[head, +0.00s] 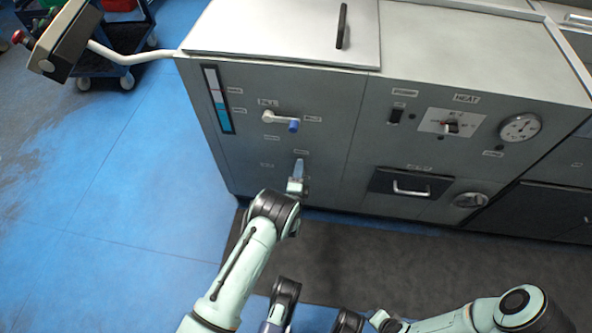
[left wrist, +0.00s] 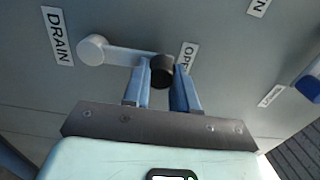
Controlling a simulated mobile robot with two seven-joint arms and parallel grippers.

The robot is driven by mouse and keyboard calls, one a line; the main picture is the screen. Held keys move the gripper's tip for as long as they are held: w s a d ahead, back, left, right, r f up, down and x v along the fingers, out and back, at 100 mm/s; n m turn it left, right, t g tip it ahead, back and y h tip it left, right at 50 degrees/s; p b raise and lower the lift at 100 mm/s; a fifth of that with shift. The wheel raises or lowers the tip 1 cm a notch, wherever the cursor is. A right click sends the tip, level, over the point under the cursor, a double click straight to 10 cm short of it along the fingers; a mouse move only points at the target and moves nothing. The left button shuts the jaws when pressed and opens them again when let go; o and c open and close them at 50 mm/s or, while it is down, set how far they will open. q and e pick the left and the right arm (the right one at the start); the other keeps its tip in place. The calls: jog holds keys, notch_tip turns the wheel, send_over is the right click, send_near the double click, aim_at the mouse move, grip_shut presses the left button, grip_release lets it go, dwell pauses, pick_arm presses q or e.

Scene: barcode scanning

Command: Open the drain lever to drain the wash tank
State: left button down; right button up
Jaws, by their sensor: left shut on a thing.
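The drain lever (left wrist: 118,55) shows in the left wrist view, with a pale round hub beside the DRAIN label and a black knob at its other end. The knob is beside a partly covered label reading "OPE". My left gripper (left wrist: 160,92) is shut on the knob, one blue finger on each side. In the head view my left gripper (head: 297,180) is at the lower front panel of the grey wash tank (head: 235,155). It hides most of the lever there. Part of my right arm shows at the lower right, but its gripper fingers do not.
The fill lever (head: 282,120), with a blue grip, is above my left gripper. A level gauge (head: 217,100) is at the panel's left. A heat switch (head: 450,126), dial (head: 520,127) and drawer handle (head: 411,190) are to the right. Blue floor is open at left.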

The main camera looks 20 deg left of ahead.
pick_arm(q)
jog(key=shift+d+f, duration=0.1)
jog(key=shift+d, duration=0.05)
pick_arm(e)
jog(key=shift+s, duration=0.1)
dwell(0.3)
pick_arm(q)
jog(key=c, duration=0.9)
grip_release()
jog(key=shift+s, duration=0.15)
jog(key=p+v, duration=0.3)
jog(key=v, duration=1)
jog(key=shift+d, duration=0.15)
pick_arm(e)
jog(key=shift+g, duration=0.3)
jog(key=r, duration=0.1)
jog(key=s+a+r, duration=0.1)
jog(key=r, duration=0.1)
jog(key=a+r, duration=0.1)
jog(key=shift+s+a+r, duration=0.15)
jog(key=shift+s+r, duration=0.1)
jog(key=shift+s, duration=0.1)
